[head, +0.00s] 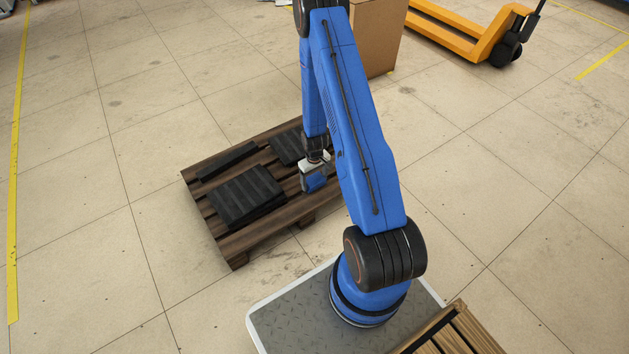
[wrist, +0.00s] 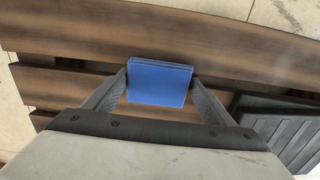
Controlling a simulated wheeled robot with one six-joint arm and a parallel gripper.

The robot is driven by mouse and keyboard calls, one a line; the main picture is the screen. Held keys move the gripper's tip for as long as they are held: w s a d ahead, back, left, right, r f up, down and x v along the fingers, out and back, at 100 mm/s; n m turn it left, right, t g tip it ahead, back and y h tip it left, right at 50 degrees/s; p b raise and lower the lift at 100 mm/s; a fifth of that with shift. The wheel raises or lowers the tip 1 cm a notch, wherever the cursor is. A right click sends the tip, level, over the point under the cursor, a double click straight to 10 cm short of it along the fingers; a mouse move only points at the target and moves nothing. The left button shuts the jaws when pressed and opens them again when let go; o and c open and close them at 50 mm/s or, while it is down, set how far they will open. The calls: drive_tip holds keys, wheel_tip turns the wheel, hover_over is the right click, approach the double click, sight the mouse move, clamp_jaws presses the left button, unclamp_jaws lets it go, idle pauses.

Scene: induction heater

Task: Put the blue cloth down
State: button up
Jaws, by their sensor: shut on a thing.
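The blue cloth (wrist: 160,82) is a small folded block between the two fingers of my gripper (wrist: 160,88) in the wrist view. My gripper is shut on it, with one finger at each side. In the head view the cloth (head: 316,183) shows below my gripper (head: 314,178), over the right part of the dark wooden pallet (head: 238,246). The pallet's brown boards also show behind the cloth in the wrist view (wrist: 60,35). I cannot tell whether the cloth touches the boards.
Black ribbed slabs lie on the pallet: a large one (head: 245,196) left of my gripper, a narrow one (head: 228,160) and another (head: 287,147) behind. A cardboard box (head: 378,38) and a yellow pallet jack (head: 455,35) stand farther back. Open floor lies left and right.

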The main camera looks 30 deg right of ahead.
drive_tip(key=shift+f, duration=0.2)
drive_tip(key=o, duration=1.2)
drive_tip(key=shift+s, duration=0.1)
wheel_tip(320, 180, up, 13)
wheel_tip(320, 180, up, 17)
drive_tip(key=t, duration=0.1)
hover_over(314, 180)
drive_tip(key=a, duration=0.4)
drive_tip(key=s+a+r+t, duration=0.1)
drive_tip(key=s+a+r, duration=0.15)
drive_tip(key=r, duration=0.45)
drive_tip(key=s+a+r, duration=0.2)
drive_tip(key=s+r, duration=0.1)
drive_tip(key=r, duration=0.5)
drive_tip(key=s+a+r+t, duration=0.1)
drive_tip(key=s+a+r, duration=0.2)
drive_tip(key=s+r, duration=0.5)
drive_tip(key=s+a+r+t, duration=0.1)
drive_tip(key=s+a+r, duration=0.3)
drive_tip(key=s, duration=1.2)
drive_tip(key=shift+s+r+t, duration=0.3)
drive_tip(key=shift+r+t, duration=0.1)
drive_tip(key=shift+r, duration=1.7)
